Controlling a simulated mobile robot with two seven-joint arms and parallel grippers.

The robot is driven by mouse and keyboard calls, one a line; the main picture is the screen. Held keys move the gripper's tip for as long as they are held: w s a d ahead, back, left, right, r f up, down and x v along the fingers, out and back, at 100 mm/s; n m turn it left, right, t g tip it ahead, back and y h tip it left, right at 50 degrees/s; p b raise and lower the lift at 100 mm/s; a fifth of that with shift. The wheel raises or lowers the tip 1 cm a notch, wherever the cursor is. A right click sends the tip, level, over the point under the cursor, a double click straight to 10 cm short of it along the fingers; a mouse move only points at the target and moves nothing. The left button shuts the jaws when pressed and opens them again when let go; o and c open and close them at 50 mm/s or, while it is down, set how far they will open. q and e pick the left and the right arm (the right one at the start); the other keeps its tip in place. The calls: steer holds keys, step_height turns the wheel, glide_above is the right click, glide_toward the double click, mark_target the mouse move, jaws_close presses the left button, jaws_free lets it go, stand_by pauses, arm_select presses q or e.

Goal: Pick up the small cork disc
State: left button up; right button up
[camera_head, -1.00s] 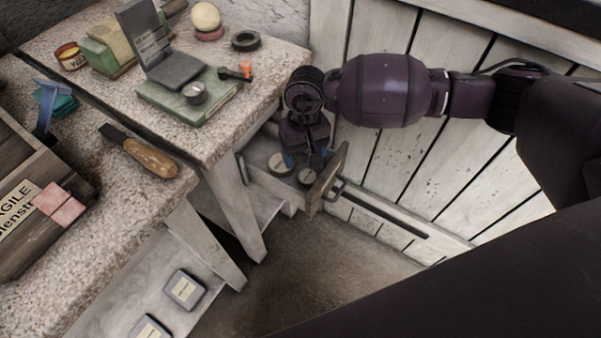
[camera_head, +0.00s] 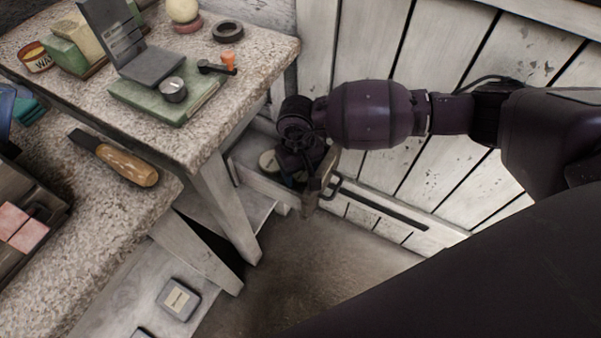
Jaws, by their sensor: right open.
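My right gripper (camera_head: 298,178) reaches down into a shallow open drawer or tray (camera_head: 258,182) under the raised bench. Its jaws are open, with the fingertips low among the contents and mostly hidden by the wrist. A round, pale-topped disc (camera_head: 268,161) lies in the drawer just left of the gripper. Another round piece, seen there before, is now covered by the gripper. I cannot tell for certain which one is the small cork disc. My left gripper does not show.
The drawer's front with its handle (camera_head: 322,185) stands close to the right of the gripper. The bench top (camera_head: 205,140) overhangs at left, holding a green box (camera_head: 165,98) with a round knob. A white plank wall (camera_head: 440,160) lies behind my arm. Floor below is clear.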

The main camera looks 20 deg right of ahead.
steer(key=shift+r, duration=0.1)
steer(key=c, duration=0.7)
steer(key=shift+c, duration=0.3)
steer(key=shift+r, duration=0.1)
